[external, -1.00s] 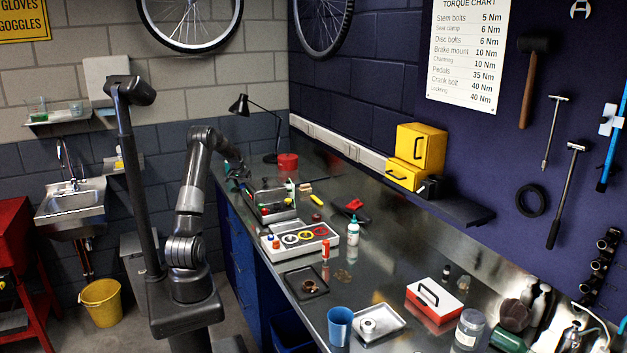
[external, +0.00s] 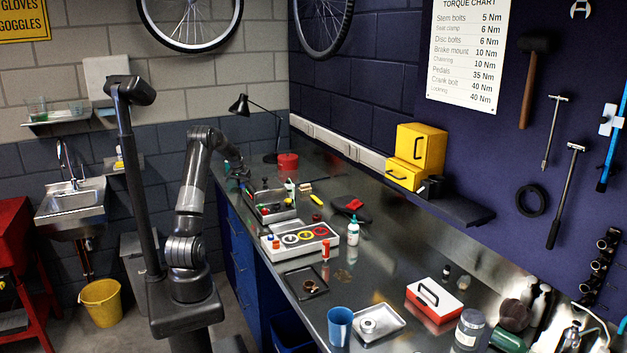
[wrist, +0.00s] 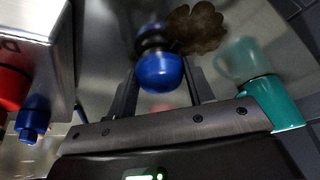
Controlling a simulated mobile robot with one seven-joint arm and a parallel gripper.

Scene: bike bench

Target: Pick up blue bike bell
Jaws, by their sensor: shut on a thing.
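The blue bike bell (wrist: 160,72) is a glossy blue dome with a dark part behind it, in the middle of the wrist view. My gripper (wrist: 161,67) has one dark finger on each side of it and is shut on the bell. In the external view my gripper (external: 243,176) is small and dark at the far end of the bench, and the bell cannot be made out there.
A teal cup (wrist: 272,103) stands close right of my gripper, and a brown stain (wrist: 195,27) lies ahead. A lamp (external: 240,105) and red tin (external: 288,161) stand beyond.

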